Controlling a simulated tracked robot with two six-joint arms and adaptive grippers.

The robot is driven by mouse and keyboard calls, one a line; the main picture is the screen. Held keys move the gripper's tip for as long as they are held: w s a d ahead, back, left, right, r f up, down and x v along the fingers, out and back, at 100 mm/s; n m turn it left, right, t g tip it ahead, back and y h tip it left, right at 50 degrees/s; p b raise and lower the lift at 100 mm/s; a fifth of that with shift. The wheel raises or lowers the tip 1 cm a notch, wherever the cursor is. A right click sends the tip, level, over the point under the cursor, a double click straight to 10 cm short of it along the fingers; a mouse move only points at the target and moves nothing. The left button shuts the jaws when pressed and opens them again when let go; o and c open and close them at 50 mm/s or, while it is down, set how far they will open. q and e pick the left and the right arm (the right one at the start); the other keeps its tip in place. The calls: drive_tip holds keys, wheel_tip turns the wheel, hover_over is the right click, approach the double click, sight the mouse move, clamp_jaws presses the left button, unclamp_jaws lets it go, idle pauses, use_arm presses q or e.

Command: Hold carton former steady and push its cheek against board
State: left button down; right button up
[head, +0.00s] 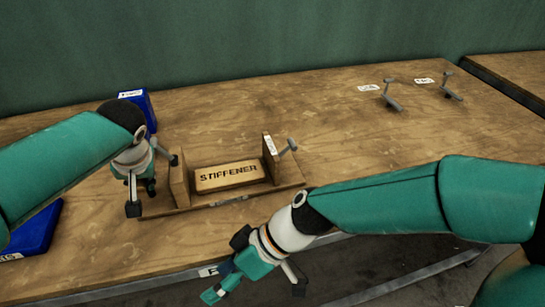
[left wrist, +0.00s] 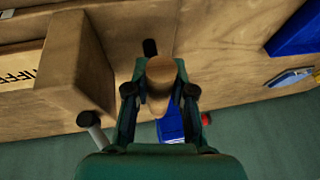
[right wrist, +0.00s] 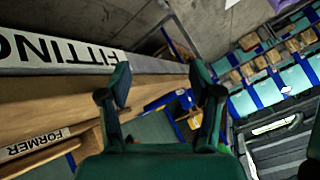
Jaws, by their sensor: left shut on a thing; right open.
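The carton former is a wooden base (head: 290,186) with a left upright cheek (head: 178,188) and a right upright cheek (head: 269,160). A wooden board marked STIFFENER (head: 229,177) lies between the cheeks; whether it touches either is unclear. My left gripper (head: 150,186) is at the former's left end. In the left wrist view it is shut on a round wooden peg (left wrist: 160,78) beside the left cheek (left wrist: 75,60). My right gripper (right wrist: 158,75) is open and empty, in front of the table edge. The right wrist view shows the FORMER label (right wrist: 38,143).
A grey T-shaped handle (head: 287,148) stands by the right cheek. Blue boxes are behind (head: 140,108) and left (head: 38,230) of the former. Two grey handles (head: 392,98) (head: 449,88) with labels stand at the back right. The table between is clear.

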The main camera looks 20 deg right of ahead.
drive_tip(key=w+d+r+t+y, duration=0.15)
drive_tip(key=w+r, duration=0.25)
drive_tip(key=r, duration=0.5)
drive_tip(key=h, duration=0.8)
approach(291, 143)
drive_tip(key=s+d+f, duration=0.2)
drive_tip(key=d+f, duration=0.2)
drive_tip(key=a+r+n, duration=0.1)
drive_tip(key=n, duration=0.1)
drive_tip(key=w+a+r+n+h, duration=0.1)
drive_tip(key=a+r+n, duration=0.1)
drive_tip(key=n, duration=0.1)
drive_tip(key=w+a+r+n+h, duration=0.1)
drive_tip(key=a+n, duration=0.1)
drive_tip(key=n, duration=0.1)
drive_tip(key=shift+a+r, duration=0.15)
drive_tip(key=shift+a, duration=0.1)
drive_tip(key=shift+n+h, duration=0.25)
drive_tip(key=shift+n, duration=0.35)
drive_tip(key=shift+w+a+f, duration=0.15)
drive_tip(key=shift+w+f, duration=0.15)
drive_tip(key=shift+f, duration=1.6)
drive_tip(key=shift+w+a+f, duration=0.15)
drive_tip(key=shift+w+f, duration=0.1)
drive_tip(key=shift+f, duration=1.6)
drive_tip(key=shift+w+a+f, duration=0.15)
drive_tip(key=shift+w+f, duration=0.15)
drive_tip(key=shift+f, duration=1.6)
